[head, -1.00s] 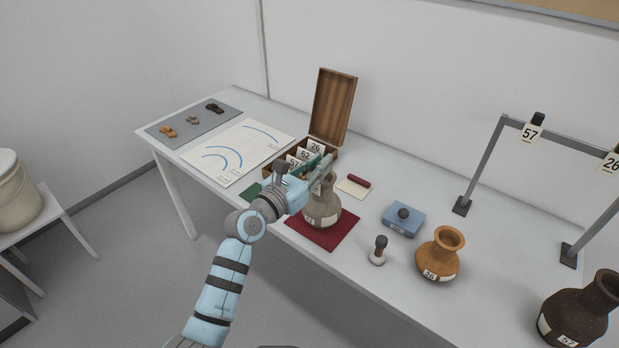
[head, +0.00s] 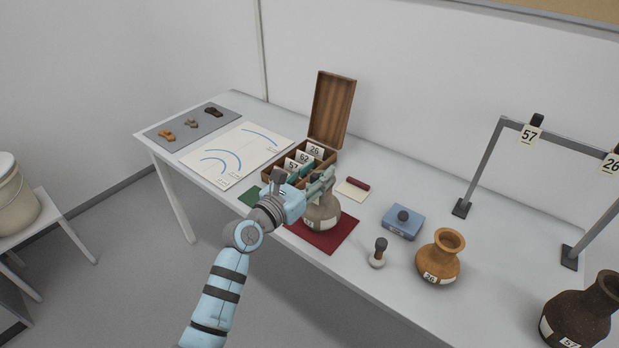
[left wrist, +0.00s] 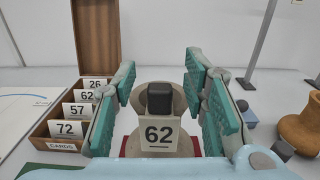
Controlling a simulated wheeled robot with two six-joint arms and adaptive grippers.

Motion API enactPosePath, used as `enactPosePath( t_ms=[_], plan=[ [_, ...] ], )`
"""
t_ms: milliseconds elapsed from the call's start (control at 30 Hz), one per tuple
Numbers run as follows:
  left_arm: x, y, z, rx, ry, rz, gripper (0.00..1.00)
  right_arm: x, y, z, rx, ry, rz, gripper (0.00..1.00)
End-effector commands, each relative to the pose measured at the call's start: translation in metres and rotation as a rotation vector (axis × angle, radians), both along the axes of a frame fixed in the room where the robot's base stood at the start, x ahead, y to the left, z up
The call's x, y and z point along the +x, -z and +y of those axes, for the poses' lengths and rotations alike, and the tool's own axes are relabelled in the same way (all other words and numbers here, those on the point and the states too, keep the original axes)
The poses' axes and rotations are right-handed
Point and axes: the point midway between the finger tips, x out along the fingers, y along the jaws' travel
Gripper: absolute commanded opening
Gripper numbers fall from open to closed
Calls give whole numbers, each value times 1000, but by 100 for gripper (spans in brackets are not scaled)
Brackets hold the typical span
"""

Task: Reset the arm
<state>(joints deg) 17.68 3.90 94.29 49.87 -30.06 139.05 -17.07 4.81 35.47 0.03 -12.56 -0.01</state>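My left gripper (head: 322,180) is open and empty, just above and beside the neck of a grey vase (head: 322,214) on a dark red mat (head: 337,238). In the left wrist view its teal finger pads stand wide apart on both sides of a black clip (left wrist: 159,98) and a card marked 62 (left wrist: 158,136). The card stands in front of the vase's pale rim; whether the fingers touch anything is not clear, but gaps show on both sides. My right gripper is not in view.
An open wooden card box (head: 327,160) with several numbered cards stands behind the gripper. A blue box (head: 403,223), a small stamp-like tool (head: 378,254), an orange vase (head: 438,262) and a dark vase (head: 580,312) stand to the right. A grey frame (head: 484,165) holds tags.

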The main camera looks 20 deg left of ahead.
Motion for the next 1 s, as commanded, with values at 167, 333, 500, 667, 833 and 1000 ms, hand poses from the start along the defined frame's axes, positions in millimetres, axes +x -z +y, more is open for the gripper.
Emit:
enactPosePath(
  t_ms=[167, 333, 500, 667, 833, 1000],
  plan=[
    [-31, 1, 12, 6, 0, 1, 40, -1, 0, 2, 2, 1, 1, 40],
    [-76, 1, 30, 7, 0, 1, 40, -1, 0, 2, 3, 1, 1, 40],
    [-104, 1, 41, 4, 0, 2, 40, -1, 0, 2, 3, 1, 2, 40],
    [-110, 0, 43, 6, 1, -2, 40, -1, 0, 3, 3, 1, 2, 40],
    [-107, 0, 47, 318, -18, -126, 40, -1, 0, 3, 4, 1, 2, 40],
    [-94, 131, 107, 1375, -1, -153, 40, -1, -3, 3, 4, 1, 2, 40]
  ],
)
